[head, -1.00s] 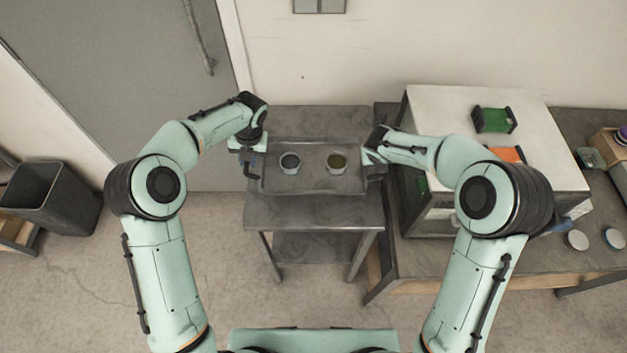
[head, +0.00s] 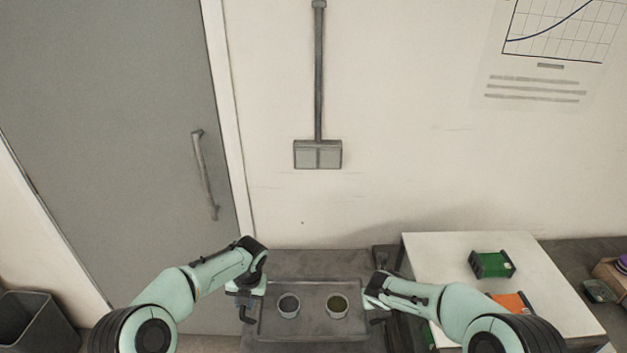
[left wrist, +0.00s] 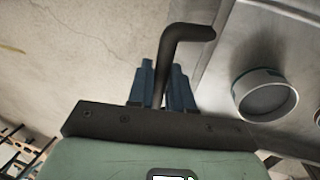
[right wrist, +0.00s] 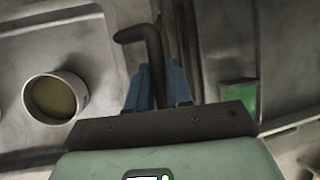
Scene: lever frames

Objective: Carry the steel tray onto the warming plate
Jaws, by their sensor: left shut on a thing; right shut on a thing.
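The steel tray (head: 313,312) lies level over a grey metal cart in the head view. It carries a left cup (head: 288,305) and a right cup with olive-coloured contents (head: 337,306), both upright. My left gripper (head: 247,303) is shut on the tray's left handle, a dark bent bar (left wrist: 182,36) in the left wrist view. My right gripper (head: 377,304) is shut on the right handle, whose bar shows in the right wrist view (right wrist: 146,38). I cannot tell whether the tray touches the cart. I cannot make out the warming plate.
The cart top (head: 310,262) shows behind the tray. A white-topped box (head: 440,255) stands close right of my right gripper, with a green item (head: 492,264) and an orange item (head: 512,303) on it. A wall, a grey door (head: 110,130) and a bin (head: 35,322) bound the space.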

